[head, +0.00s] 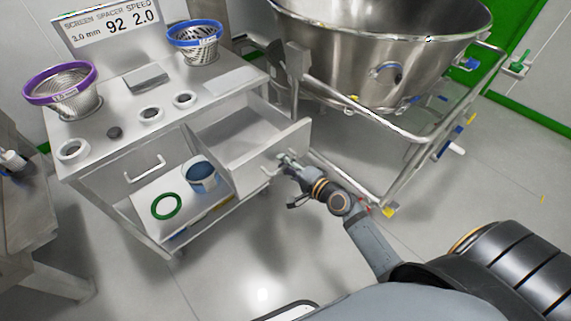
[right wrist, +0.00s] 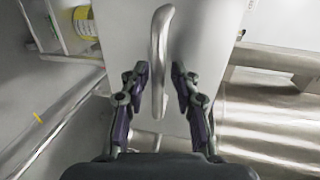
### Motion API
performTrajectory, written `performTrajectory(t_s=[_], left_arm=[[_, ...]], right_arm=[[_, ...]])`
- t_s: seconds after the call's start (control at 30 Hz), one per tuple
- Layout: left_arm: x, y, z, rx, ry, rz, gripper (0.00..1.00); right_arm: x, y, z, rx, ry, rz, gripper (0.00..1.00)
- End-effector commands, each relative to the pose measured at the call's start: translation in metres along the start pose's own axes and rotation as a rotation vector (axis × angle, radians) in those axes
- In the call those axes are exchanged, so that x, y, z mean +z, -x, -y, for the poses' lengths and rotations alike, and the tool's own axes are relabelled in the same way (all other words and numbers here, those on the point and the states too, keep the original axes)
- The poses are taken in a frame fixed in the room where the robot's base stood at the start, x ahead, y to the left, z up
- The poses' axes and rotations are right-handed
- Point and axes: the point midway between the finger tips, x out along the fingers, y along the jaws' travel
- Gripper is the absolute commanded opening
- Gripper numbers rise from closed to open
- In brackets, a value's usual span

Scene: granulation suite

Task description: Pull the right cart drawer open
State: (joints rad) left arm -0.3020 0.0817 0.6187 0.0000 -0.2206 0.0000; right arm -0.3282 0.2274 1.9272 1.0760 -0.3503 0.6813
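The steel cart (head: 100,160) stands at the left in the head view. Its right drawer (head: 240,140) is pulled well out and looks empty inside. The drawer's bar handle (head: 267,172) is on its front panel, and it also shows in the right wrist view (right wrist: 160,60). My right gripper (head: 286,163) is at the drawer front. In the right wrist view its two fingers (right wrist: 158,78) stand apart on either side of the handle, with a gap on each side. The left drawer's handle (head: 145,170) shows on a closed front. My left gripper is not in view.
A large steel bowl (head: 350,70) on a railed frame (head: 410,150) stands close right of the drawer. A green ring (head: 166,206) and a blue-rimmed container (head: 203,176) sit low on the cart. Sieve baskets (head: 62,88) and rings stand on top. Floor in front is clear.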

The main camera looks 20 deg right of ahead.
Motion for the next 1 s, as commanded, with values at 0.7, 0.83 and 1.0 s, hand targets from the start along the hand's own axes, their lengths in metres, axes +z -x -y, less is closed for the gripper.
performTrajectory(t_s=[0.7,0.83,1.0], left_arm=[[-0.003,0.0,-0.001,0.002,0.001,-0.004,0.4],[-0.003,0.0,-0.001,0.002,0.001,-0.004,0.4],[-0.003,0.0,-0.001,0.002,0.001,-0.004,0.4]], right_arm=[[0.0,0.067,-0.002,0.005,0.004,0.001,0.34],[0.0,0.074,-0.001,0.001,0.001,0.001,0.34],[0.0,0.075,0.0,0.0,-0.001,0.001,0.34]])
